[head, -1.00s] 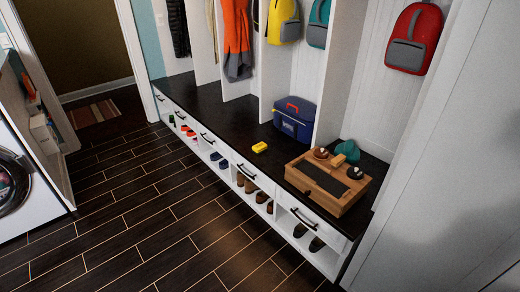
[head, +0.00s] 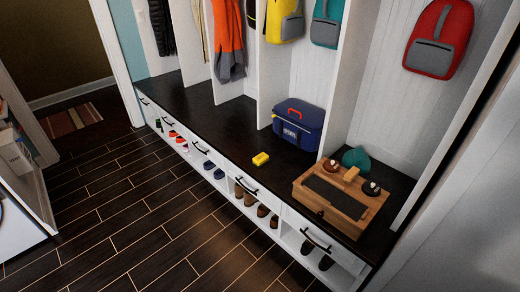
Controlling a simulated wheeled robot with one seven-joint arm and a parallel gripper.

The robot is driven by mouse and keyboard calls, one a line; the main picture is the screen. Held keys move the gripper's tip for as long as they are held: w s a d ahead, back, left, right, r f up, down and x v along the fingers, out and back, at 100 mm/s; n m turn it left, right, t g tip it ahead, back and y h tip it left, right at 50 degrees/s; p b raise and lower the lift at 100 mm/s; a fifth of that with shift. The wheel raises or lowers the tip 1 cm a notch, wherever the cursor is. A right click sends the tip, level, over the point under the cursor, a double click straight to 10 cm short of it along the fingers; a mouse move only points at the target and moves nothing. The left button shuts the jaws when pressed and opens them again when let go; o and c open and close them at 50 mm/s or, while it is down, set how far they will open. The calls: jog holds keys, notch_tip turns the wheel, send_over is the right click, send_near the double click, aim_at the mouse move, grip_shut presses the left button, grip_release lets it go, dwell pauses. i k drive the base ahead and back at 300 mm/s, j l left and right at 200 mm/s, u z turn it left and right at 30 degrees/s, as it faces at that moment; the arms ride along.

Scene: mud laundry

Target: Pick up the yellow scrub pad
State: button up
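The yellow scrub pad (head: 261,159) lies on the dark bench top (head: 228,135), near its front edge. It is small in the head view and nothing covers it. It sits to the left of a wooden box and in front of a blue cooler bag, apart from both. My gripper does not show in the head view.
The blue cooler bag (head: 298,125) stands behind the pad. The wooden box (head: 335,205) with small items on top is to the right. Upright dividers (head: 258,70) rise from the bench. Shoes (head: 245,196) fill cubbies below. The plank floor (head: 140,215) in front is clear.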

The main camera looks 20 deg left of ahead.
aim_at(262, 158)
jog(key=i+j, duration=0.25)
jog(key=j, duration=0.15)
jog(key=i+j+z, duration=0.15)
jog(key=j, duration=0.3)
jog(key=i+j, duration=0.3)
jog(key=i+j+z, duration=0.1)
jog(key=j, duration=0.45)
jog(key=i+j, duration=0.3)
jog(key=j, duration=0.15)
jog(key=i+j+z, duration=0.15)
jog(key=j, duration=0.3)
jog(key=i+j, duration=0.2)
jog(key=j, duration=0.3)
jog(key=i+j+z, duration=0.1)
jog(key=j, duration=0.35)
jog(key=i, duration=0.05)
